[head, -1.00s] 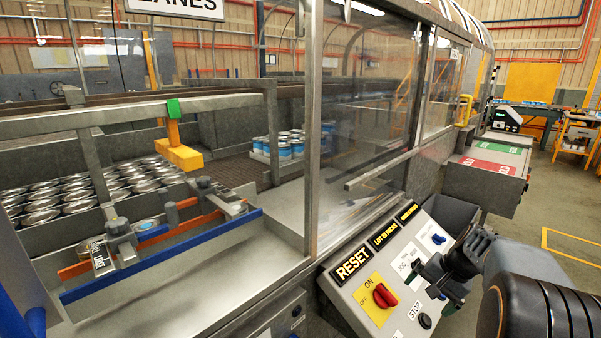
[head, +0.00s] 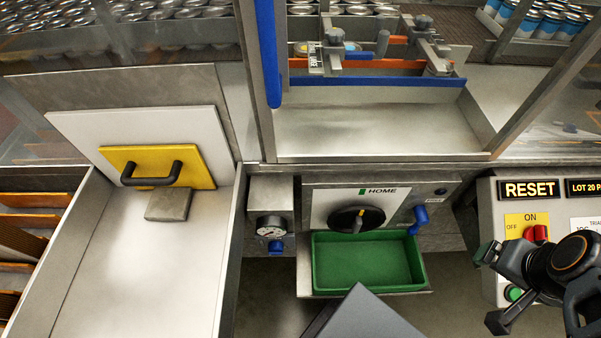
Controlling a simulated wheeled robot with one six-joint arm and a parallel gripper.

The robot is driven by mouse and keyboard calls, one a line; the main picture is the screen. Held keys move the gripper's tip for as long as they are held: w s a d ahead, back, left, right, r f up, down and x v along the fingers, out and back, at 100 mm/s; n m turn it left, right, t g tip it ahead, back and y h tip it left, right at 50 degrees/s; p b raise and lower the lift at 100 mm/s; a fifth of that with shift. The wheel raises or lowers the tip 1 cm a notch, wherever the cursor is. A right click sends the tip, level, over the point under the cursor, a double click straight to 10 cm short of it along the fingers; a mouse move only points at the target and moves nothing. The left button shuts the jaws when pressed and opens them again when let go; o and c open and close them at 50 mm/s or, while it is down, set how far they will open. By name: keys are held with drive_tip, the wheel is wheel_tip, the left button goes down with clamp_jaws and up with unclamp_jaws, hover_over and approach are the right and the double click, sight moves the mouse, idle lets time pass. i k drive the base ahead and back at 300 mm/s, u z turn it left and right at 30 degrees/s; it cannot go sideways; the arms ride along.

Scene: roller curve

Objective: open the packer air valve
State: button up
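No label in view names the packer air valve. A round pressure gauge (head: 270,228) sits on a grey box below the machine edge, with a small blue knob (head: 276,247) under it. A blue lever handle (head: 418,220) stands at the right end of the HOME panel (head: 362,207). I cannot tell which blue part is the valve, or whether it is open. My gripper (head: 490,288) is at the right in the head view, in front of the RESET control box, well right of both blue parts. Its fingers are spread and nothing shows between them.
A green tray (head: 322,290) sits under a black hand wheel (head: 357,219). The control box (head: 490,215) with a red switch (head: 536,233) is beside my gripper. At left is a metal bin (head: 218,290) with a yellow handled plate (head: 190,175). Floor shows below the gauge.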

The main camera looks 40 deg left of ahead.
sight(274, 247)
drive_tip(key=u, duration=0.5)
drive_tip(key=k, duration=0.7)
drive_tip(key=u, duration=0.95)
drive_tip(key=k, duration=0.55)
drive_tip(key=i, duration=0.9)
drive_tip(key=u, duration=0.65)
drive_tip(key=k, duration=0.85)
drive_tip(key=u, duration=0.8)
